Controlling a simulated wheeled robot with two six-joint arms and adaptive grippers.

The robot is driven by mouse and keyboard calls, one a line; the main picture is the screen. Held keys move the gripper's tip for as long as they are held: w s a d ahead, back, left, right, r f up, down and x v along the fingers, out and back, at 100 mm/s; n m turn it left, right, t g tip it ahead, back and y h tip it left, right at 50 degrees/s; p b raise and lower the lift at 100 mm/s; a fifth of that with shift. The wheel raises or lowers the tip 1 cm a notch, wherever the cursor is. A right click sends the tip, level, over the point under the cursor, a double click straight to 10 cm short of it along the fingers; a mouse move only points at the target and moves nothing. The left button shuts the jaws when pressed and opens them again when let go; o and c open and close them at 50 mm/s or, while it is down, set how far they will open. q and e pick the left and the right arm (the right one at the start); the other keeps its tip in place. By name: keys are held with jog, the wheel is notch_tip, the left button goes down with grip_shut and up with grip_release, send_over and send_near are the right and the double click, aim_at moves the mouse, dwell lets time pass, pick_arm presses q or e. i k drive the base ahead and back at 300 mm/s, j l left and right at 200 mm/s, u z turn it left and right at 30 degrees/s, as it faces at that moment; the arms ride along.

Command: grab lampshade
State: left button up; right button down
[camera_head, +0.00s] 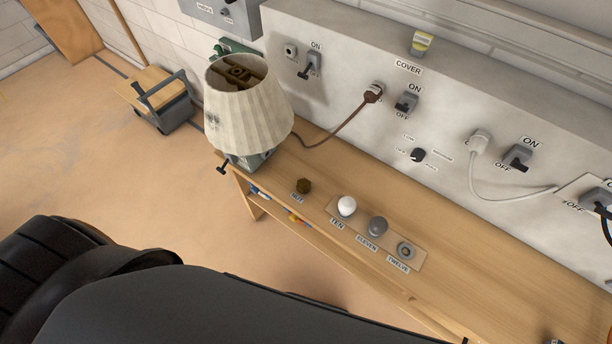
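The lampshade (248,117) is cream, pleated and open at the top, with a brown fitting (238,72) visible inside. It sits on a lamp whose greenish base (256,160) shows just below it, at the left end of a wooden bench (470,262). A dark lever or knob (224,166) sticks out at the base's lower left. Large dark parts of my own arm fill the lower left and bottom of the view. Neither gripper's fingers can be made out, and nothing is seen touching the lampshade.
A brown nut (304,186) lies nearby. A wall panel (450,110) with switches and plugged cords stands behind. A toolbox (160,98) is on the open floor at left.

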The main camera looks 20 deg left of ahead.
aim_at(254, 120)
jog(key=j+u, duration=0.1)
jog(key=j, duration=0.7)
jog(key=i+j+u, duration=0.1)
jog(key=j, duration=0.7)
